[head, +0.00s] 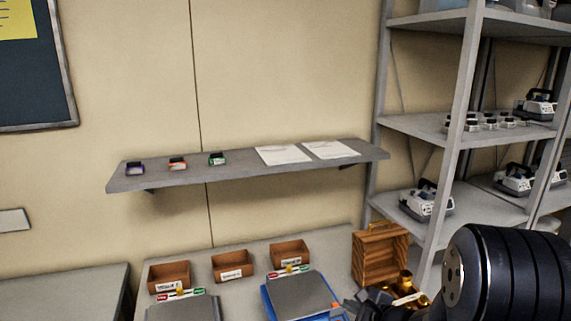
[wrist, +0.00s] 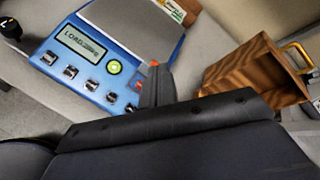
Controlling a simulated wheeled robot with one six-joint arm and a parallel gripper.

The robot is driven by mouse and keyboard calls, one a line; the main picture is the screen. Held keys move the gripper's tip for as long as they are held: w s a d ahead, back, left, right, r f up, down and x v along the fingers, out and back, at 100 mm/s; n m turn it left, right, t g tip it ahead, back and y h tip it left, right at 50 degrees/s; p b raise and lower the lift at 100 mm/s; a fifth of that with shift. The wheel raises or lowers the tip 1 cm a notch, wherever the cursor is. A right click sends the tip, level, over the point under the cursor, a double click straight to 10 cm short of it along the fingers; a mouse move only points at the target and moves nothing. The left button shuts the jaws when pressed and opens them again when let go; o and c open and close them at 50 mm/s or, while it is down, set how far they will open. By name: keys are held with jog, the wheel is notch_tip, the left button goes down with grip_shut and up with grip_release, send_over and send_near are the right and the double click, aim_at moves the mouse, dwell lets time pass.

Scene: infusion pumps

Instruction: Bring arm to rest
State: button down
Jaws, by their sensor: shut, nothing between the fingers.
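My gripper shows in the wrist view (wrist: 154,68) as a dark narrow piece with an orange tip. It is shut and holds nothing. It appears beside the right edge of a blue device (wrist: 80,65) with a lit display, a green button and several dark switches. In the head view my black arm fills the lower right corner. An orange tip shows by the right side of the blue device (head: 267,304) there. The gripper is partly cut off by the bottom edge of that view.
A wooden box (head: 366,262) with a brass handle stands close to my arm; it also shows in the wrist view (wrist: 245,82). Three small brown bins (head: 232,268) stand behind the devices. A wall shelf (head: 230,173) and a metal rack (head: 455,130) stand beyond.

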jog(key=f+b, duration=0.1)
jog(key=f, duration=0.2)
jog(key=shift+w+a+f+b, duration=0.15)
jog(key=shift+w+b, duration=0.2)
jog(key=shift+w+f+b, duration=0.1)
jog(key=shift+f+b, duration=0.1)
jog(key=shift+b, duration=0.25)
jog(key=shift+f+b, duration=0.1)
jog(key=shift+b, duration=0.7)
jog(key=shift+f+b, duration=0.1)
jog(key=shift+b, duration=0.35)
